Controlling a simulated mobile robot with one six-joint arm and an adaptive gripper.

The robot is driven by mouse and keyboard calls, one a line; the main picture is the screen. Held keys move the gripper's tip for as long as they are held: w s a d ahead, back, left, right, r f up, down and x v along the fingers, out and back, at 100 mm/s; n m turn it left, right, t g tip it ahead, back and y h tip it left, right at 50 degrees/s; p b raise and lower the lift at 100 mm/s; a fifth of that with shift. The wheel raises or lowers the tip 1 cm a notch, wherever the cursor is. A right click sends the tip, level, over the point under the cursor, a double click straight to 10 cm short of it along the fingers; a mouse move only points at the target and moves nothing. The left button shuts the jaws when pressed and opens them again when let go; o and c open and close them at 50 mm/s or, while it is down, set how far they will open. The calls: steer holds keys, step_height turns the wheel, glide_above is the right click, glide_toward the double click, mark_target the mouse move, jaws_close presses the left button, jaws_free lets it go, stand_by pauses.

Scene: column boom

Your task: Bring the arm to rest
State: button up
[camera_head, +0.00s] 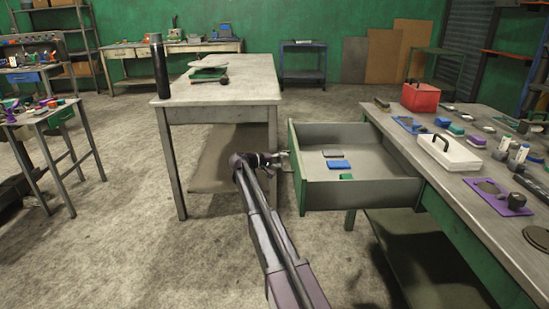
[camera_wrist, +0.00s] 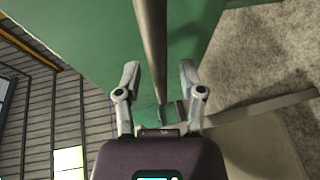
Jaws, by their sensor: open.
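My arm reaches forward in the head view, and my gripper (camera_head: 283,158) is at the green front (camera_head: 294,166) of the pulled-out drawer (camera_head: 350,192). In the wrist view my gripper (camera_wrist: 159,72) is open, its two fingers apart. A grey handle bar (camera_wrist: 152,45) on the green drawer front (camera_wrist: 95,40) runs between the fingers. I cannot tell whether either finger touches it. The drawer holds a blue flat piece (camera_head: 340,165), a dark flat piece and a small green block.
The drawer juts out from the right workbench (camera_head: 480,190), which carries a red box (camera_head: 420,97), a white case (camera_head: 450,152) and several small items. A grey table (camera_head: 225,92) with a black bottle (camera_head: 160,66) stands ahead. The floor left of my arm is clear.

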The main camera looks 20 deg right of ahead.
steer(key=s+a+f+n+y+p, duration=0.1)
steer(key=s+a+f+y+p, duration=0.15)
steer(key=a, duration=0.45)
steer(key=s+a+f+y+b, duration=0.1)
steer(key=s+a+f+y, duration=0.35)
steer(key=s, duration=0.75)
steer(key=s+a+f+m+g+y+b, duration=0.1)
steer(key=s+a+f+y, duration=0.4)
steer(key=s, duration=0.8)
steer(key=s+a+f+y+b, duration=0.1)
steer(key=s+a+f+y, duration=0.4)
steer(key=s, duration=0.7)
step_height(320, 180, up, 36)
steer(key=a+h+p, duration=0.1)
steer(key=p, duration=3.3)
steer(key=shift+f, duration=0.2)
steer(key=shift+w, duration=0.1)
